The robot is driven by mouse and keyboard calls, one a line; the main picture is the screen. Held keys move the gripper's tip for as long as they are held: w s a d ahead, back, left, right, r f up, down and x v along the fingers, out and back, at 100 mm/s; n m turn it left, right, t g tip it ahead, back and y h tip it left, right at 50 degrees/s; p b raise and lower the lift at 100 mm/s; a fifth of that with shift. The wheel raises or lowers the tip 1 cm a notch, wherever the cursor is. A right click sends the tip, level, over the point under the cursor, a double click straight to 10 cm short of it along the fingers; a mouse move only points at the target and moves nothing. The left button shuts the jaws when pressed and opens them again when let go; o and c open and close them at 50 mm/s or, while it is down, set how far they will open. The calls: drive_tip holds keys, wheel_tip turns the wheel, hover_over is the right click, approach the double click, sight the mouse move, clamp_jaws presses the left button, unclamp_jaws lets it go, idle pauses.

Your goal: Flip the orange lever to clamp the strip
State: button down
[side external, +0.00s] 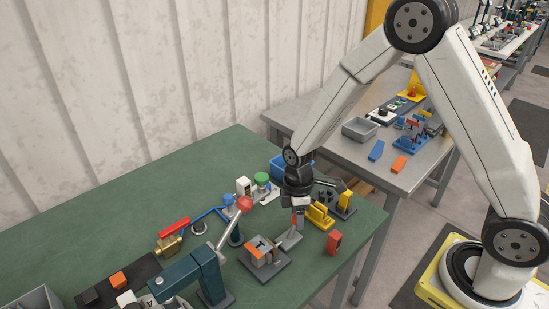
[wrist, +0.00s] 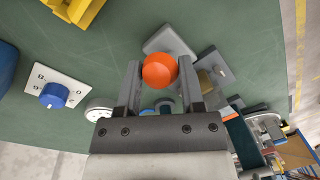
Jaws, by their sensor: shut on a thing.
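My gripper (side external: 297,212) points down over the right part of the green table, beside the panel bender (side external: 264,263). In the wrist view, my gripper (wrist: 160,76) has its two fingers on either side of the round orange lever knob (wrist: 159,69) and is shut on it. The bender has a dark base, an orange-topped block and a grey plate (side external: 289,239) next to my fingers. The plate also shows in the wrist view (wrist: 168,41). The lever's shaft is mostly hidden by my fingers. I cannot make out the strip clearly.
A red-knobbed lever (side external: 245,203) on a blue-green press stands left of the bender. A blue bin (side external: 279,168) lies behind. The green table (side external: 165,195) is clear at the back left.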

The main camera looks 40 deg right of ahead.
drive_tip(key=shift+a, duration=0.2)
drive_tip(key=shift+a+r+h, duration=0.15)
drive_tip(key=shift+a+h, duration=0.45)
drive_tip(key=shift+h, duration=0.5)
drive_tip(key=shift+a+r+h, duration=0.15)
drive_tip(key=shift+a+h, duration=0.4)
drive_tip(key=shift+h, duration=0.55)
drive_tip(key=shift+c, duration=1.1)
unclamp_jaws()
drive_tip(key=shift+r, duration=0.1)
drive_tip(key=v, duration=0.7)
drive_tip(key=shift+r, duration=0.3)
